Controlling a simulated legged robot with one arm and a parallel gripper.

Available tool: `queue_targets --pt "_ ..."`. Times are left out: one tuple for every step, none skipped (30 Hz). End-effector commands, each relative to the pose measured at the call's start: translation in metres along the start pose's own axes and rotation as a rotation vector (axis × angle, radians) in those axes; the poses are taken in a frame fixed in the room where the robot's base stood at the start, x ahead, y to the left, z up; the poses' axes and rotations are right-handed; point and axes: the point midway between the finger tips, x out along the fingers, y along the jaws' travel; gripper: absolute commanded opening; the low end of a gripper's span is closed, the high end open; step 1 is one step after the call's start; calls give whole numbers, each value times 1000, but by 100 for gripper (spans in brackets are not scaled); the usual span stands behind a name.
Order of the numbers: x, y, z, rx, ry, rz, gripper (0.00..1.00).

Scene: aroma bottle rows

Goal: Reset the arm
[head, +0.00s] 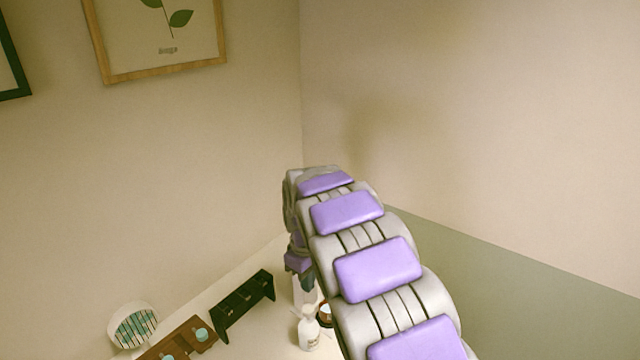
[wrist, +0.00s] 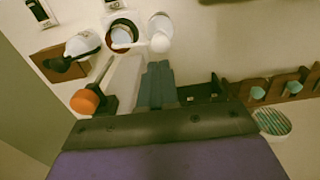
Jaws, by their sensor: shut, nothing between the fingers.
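My arm, grey with purple pads, arches up and bends down over the table in the head view. My gripper (wrist: 158,68) shows in the wrist view as two dark teal fingers pressed together with nothing between them. It points down over the table, and its tips are hard to make out in the head view. A dark rack (head: 243,303) stands left of the gripper in the head view. A brown wooden rack (head: 178,342) with teal-capped bottles is further left and also shows at the right of the wrist view (wrist: 290,84).
A white bottle (head: 308,329) stands below my arm. The wrist view shows a round cup (wrist: 122,33), another white bottle (wrist: 82,45) and an orange-ended object (wrist: 85,101) near the fingers. A striped round dish (head: 134,326) is at left. Walls meet behind the table.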

Motion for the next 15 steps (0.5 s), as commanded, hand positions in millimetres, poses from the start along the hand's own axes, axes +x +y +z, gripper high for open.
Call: queue_targets --pt "-3 0 6 13 -1 1 0" --pt "-5 0 11 25 -3 2 0" --pt "-8 -1 19 46 -8 2 0" --pt "-11 -1 27 66 -11 2 0" --pt "-15 -2 35 87 -13 3 0" --pt "-21 -4 48 119 -16 5 0" --pt "-24 -6 59 145 -21 3 0" --pt "-27 -9 70 173 -25 2 0" --pt "-33 -12 84 208 -27 3 0" --pt "-35 -15 95 236 -33 1 0" --pt "-37 -18 106 261 -38 -1 0" --pt "-42 -22 119 296 -40 -1 0" --pt "-44 -26 129 322 -44 -4 0" --pt "-45 -30 139 346 -50 -8 0" --pt "-48 -36 152 380 -52 -9 0"
